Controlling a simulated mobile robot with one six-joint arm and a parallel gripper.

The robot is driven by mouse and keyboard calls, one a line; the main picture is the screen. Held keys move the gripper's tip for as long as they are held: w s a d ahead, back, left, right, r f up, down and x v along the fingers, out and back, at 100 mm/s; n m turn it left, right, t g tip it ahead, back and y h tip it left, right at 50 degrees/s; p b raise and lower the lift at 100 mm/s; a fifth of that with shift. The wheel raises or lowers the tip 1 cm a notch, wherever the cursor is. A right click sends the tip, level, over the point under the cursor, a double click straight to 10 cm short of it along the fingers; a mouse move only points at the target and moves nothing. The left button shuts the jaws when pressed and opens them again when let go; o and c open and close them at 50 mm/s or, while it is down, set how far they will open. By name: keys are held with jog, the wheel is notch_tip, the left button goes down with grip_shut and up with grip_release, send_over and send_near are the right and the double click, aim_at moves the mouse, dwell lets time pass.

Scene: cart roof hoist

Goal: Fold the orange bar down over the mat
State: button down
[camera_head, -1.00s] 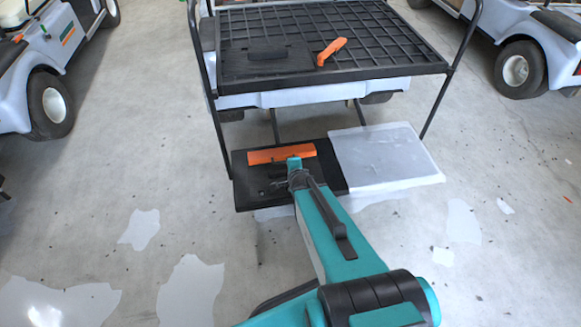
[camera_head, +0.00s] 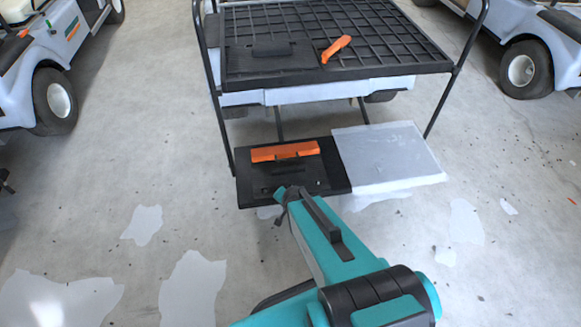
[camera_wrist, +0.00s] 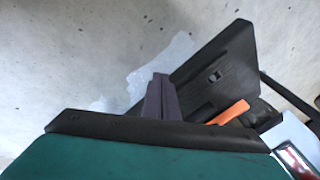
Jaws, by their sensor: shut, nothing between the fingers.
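The orange bar (camera_head: 284,151) lies across the far part of the black mat (camera_head: 325,180), on the low platform behind the cart. I cannot tell whether it is flat or tilted up. A dark raised part sits just in front of it. My gripper (camera_head: 279,198) is shut and empty, near the mat's front edge and apart from the bar. In the wrist view the closed dark fingers (camera_wrist: 161,98) point toward the mat (camera_wrist: 205,80). The end of the orange bar (camera_wrist: 229,113) shows to their right, partly hidden.
A pale grey panel (camera_head: 388,155) adjoins the mat on the right. Above is a black grid rack (camera_head: 385,38) with a second orange handle (camera_head: 336,48), between black upright posts (camera_head: 440,103). Other carts (camera_head: 50,70) stand at both sides. The floor in front is open.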

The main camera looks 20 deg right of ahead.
jog(key=s+a+f+n+g, duration=0.1)
jog(key=s+a+n+g, duration=0.1)
jog(key=s, duration=0.5)
jog(key=s+a+f+n+g, duration=0.2)
jog(key=s+n+g, duration=0.2)
jog(key=s+n, duration=0.2)
jog(key=s+a+f+n+g, duration=0.2)
jog(key=s+n+g, duration=0.1)
jog(key=s, duration=0.7)
jog(key=shift+s+a+f+n, duration=0.2)
jog(key=shift+a+n, duration=0.1)
jog(key=shift+n, duration=0.6)
jog(key=shift+a, duration=0.1)
